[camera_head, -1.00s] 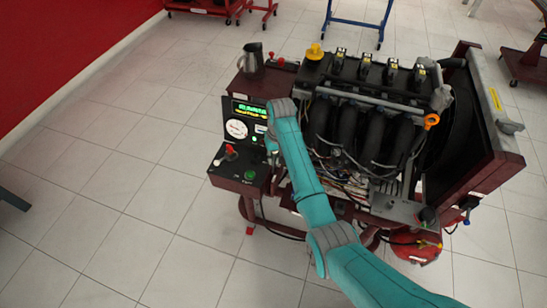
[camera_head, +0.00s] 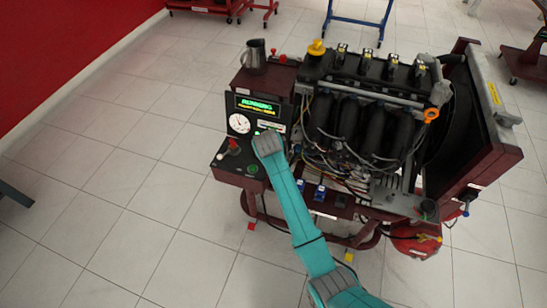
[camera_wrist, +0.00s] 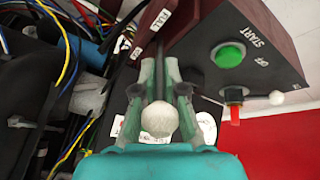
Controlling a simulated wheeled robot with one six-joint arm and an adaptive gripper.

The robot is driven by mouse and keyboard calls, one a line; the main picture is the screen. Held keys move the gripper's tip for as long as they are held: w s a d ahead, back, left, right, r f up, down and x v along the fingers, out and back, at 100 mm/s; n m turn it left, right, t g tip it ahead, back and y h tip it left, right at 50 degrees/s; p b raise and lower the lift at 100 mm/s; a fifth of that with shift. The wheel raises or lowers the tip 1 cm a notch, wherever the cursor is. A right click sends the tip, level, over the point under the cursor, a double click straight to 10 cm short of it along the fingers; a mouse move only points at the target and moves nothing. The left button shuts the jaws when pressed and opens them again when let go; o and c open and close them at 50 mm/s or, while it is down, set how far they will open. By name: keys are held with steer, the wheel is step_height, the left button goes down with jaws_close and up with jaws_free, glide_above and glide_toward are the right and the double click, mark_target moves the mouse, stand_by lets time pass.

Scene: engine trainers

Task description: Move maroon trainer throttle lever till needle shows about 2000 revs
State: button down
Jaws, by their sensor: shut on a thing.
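The maroon engine trainer (camera_head: 285,80) stands in the middle of the head view. Its control panel carries a white round gauge (camera_head: 239,123) under a lit display (camera_head: 257,106) with green and yellow text. The needle is too small for me to read. In the wrist view, my gripper (camera_wrist: 160,78) is shut on the throttle lever, a dark rod with a pale ball knob (camera_wrist: 157,118). The knob sticks out from between the fingers towards the camera. In the head view, my teal wrist hides the fingers and the lever at the panel's right side.
A green start button (camera_wrist: 229,56) and a red-handled switch (camera_wrist: 235,108) sit on the panel box beside my gripper. Loose wires and hoses (camera_wrist: 70,50) lie on the other side. A metal jug (camera_head: 254,55) stands on top.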

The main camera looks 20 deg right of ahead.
stand_by(0.3)
steer(key=c, duration=1.3)
jaws_free()
steer(key=shift+o, duration=0.2)
steer(key=shift+s+a+r, duration=0.1)
steer(key=v, duration=1.1)
steer(key=shift+s+r, duration=0.3)
steer(key=shift+a, duration=0.15)
